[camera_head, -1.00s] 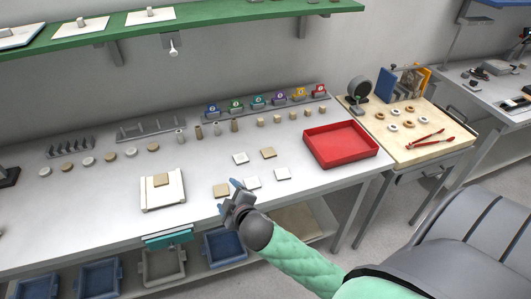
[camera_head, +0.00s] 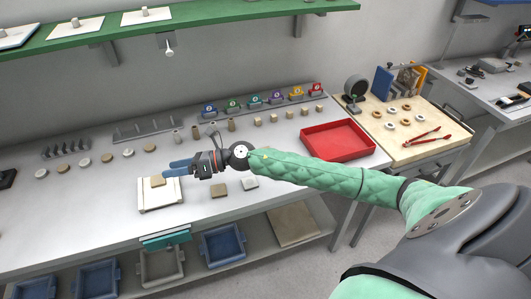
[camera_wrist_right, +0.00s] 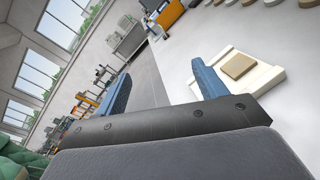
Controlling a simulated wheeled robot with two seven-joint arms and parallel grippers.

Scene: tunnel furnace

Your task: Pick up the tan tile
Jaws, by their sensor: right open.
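A tan tile (camera_head: 157,181) lies on a white square plate (camera_head: 160,205) at the left middle of the grey workbench. It also shows in the right wrist view (camera_wrist_right: 238,66), right of the fingers. Another tan tile (camera_head: 219,191) lies on the bench right of the plate, with a pale tile (camera_head: 249,184) beside it. My right gripper (camera_head: 168,169) reaches left over the bench, its blue fingers close to the far side of the plate in the picture. It is open, with nothing between the fingers in the wrist view (camera_wrist_right: 162,72). My arm hides the other tiles. My left gripper is out of view.
Blue bins (camera_head: 222,245) sit below the front edge. The bench left of the plate is mostly clear.

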